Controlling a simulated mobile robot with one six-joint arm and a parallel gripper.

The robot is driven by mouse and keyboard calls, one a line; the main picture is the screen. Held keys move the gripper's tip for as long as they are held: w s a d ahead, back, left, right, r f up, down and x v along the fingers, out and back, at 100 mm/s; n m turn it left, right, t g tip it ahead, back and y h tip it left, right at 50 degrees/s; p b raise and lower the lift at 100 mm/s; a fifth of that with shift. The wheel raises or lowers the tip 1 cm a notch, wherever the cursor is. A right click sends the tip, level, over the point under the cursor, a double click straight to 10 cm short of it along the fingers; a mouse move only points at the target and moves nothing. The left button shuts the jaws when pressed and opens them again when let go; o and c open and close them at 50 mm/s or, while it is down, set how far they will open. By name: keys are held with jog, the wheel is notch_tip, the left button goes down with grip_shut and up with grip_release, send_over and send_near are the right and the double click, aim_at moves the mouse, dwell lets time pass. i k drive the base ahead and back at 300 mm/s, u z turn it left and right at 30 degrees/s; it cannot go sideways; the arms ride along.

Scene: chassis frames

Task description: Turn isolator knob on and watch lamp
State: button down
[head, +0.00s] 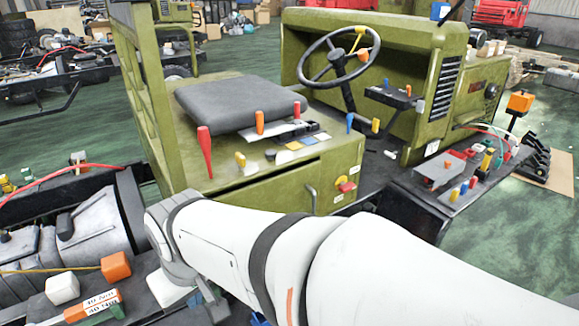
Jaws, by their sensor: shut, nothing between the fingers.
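A red knob with a yellow part (346,186) sits on the front side panel of the green vehicle body (290,185), beside a curved handle. It looks like the isolator knob, but its on or off position is too small to tell. I cannot pick out a lamp for certain; an orange box on a post (520,102) stands at the right. My white arm crosses the foreground from lower right to left, and its wrist bends down left of the knob, well apart from it. My gripper's fingers cannot be made out beyond the wrist.
Coloured levers, including a red one (204,150), stand beside the grey seat (240,102). A steering wheel (338,57) rises behind. A dark ledge at right holds small parts and a grey box (438,172). A grey engine-like unit (80,235) lies at left.

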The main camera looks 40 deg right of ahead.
aim_at(345, 187)
jog(key=z, duration=1.65)
jog(key=k, duration=0.6)
jog(key=z, duration=0.15)
jog(key=i, duration=0.5)
jog(key=z, duration=0.1)
